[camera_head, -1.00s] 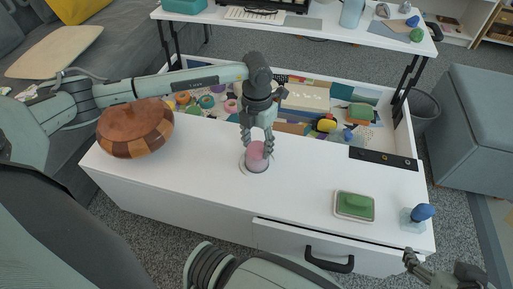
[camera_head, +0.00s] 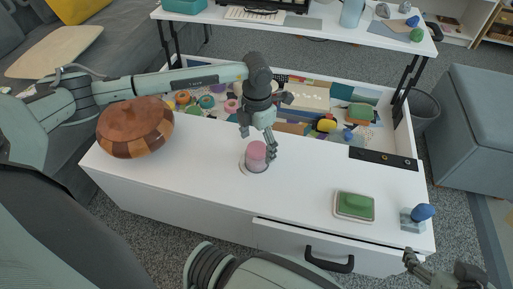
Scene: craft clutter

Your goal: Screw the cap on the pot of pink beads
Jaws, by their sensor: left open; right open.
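The pot of pink beads (camera_head: 255,165) stands upright on a pale round base on the white cabinet top, near its middle. A darker pink round top, which looks like the cap (camera_head: 256,149), sits on it; I cannot tell how tightly. My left gripper (camera_head: 258,139) points down just above the pot, its fingers spread wide and empty. One finger hangs close by the cap's right side; I cannot tell whether it touches. My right gripper (camera_head: 408,264) is open at the bottom right, beyond the cabinet's front edge and far from the pot.
A striped wooden lidded bowl (camera_head: 135,128) stands left of the pot. A green block in a tray (camera_head: 354,205) and a blue knobbed thing (camera_head: 422,212) are at the right. An open compartment (camera_head: 395,125) full of craft clutter lies behind. The cabinet top around the pot is clear.

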